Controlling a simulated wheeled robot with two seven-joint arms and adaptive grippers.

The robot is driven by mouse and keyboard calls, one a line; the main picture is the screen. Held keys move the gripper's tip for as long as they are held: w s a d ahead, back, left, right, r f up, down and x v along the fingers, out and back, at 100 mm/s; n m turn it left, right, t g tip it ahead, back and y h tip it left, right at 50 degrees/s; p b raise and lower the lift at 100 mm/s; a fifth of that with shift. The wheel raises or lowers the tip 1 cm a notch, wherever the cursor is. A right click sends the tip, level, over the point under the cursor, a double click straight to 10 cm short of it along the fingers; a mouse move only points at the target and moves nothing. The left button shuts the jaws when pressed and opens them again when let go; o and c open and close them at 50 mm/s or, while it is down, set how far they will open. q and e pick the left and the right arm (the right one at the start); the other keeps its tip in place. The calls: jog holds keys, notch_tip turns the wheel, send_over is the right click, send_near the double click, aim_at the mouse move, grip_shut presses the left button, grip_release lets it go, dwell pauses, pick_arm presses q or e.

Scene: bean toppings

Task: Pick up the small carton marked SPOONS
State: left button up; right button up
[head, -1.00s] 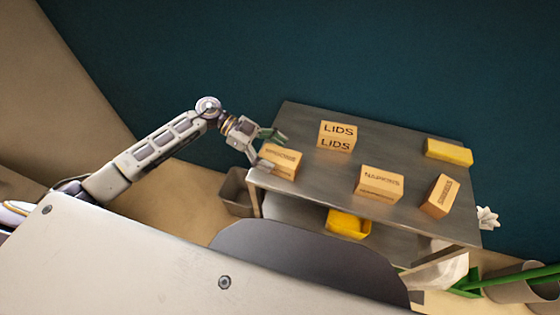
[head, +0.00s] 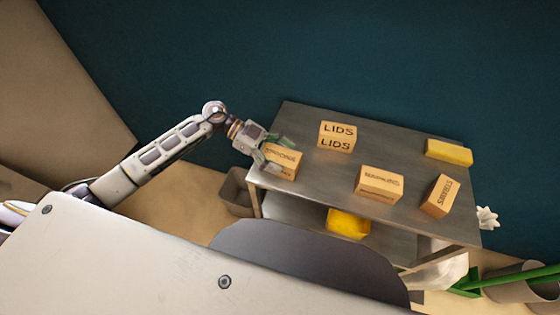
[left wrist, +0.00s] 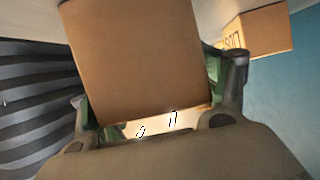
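The small carton marked SPOONS (head: 283,162) is a tan box at the left end of the metal table; its lettering is small and hard to read. My left gripper (head: 275,148) is at this carton, with one green-padded finger on its far side and one by its near left side. In the left wrist view the carton (left wrist: 135,60) fills the space between the spread fingers (left wrist: 150,115). The fingers stand open around it, and I see no clear grip. The carton appears to rest on the table. My right gripper is not in view.
On the table (head: 320,185) stand a LIDS carton (head: 337,137), a NAPKINS carton (head: 379,184), another lettered carton (head: 440,196) and a yellow block (head: 449,152). A grey bin (head: 236,192) is beside the table's left end. A yellow container (head: 348,224) sits on the lower shelf.

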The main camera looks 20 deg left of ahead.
aim_at(266, 150)
pick_arm(q)
jog(key=shift+c, duration=1)
jog(key=shift+r, duration=0.3)
jog(key=shift+c, duration=0.2)
jog(key=shift+r, duration=0.25)
notch_tip(266, 150, up, 3)
jog(key=shift+f, duration=0.1)
jog(key=shift+c, duration=0.2)
jog(key=a, duration=0.4)
jog(key=shift+w+a+f, duration=0.2)
jog(key=shift+w+f, duration=0.05)
jog(key=shift+w, duration=0.05)
jog(key=a, duration=0.5)
jog(key=shift+w+a+b, duration=0.2)
jog(key=shift+w+b, duration=0.1)
jog(key=a, duration=0.7)
jog(key=shift+w+a+b, duration=0.2)
jog(key=shift+w+b, duration=0.1)
jog(key=shift+w, duration=0.1)
jog(key=shift+c, duration=0.2)
jog(key=shift+a+r, duration=0.1)
jog(key=shift+a, duration=0.25)
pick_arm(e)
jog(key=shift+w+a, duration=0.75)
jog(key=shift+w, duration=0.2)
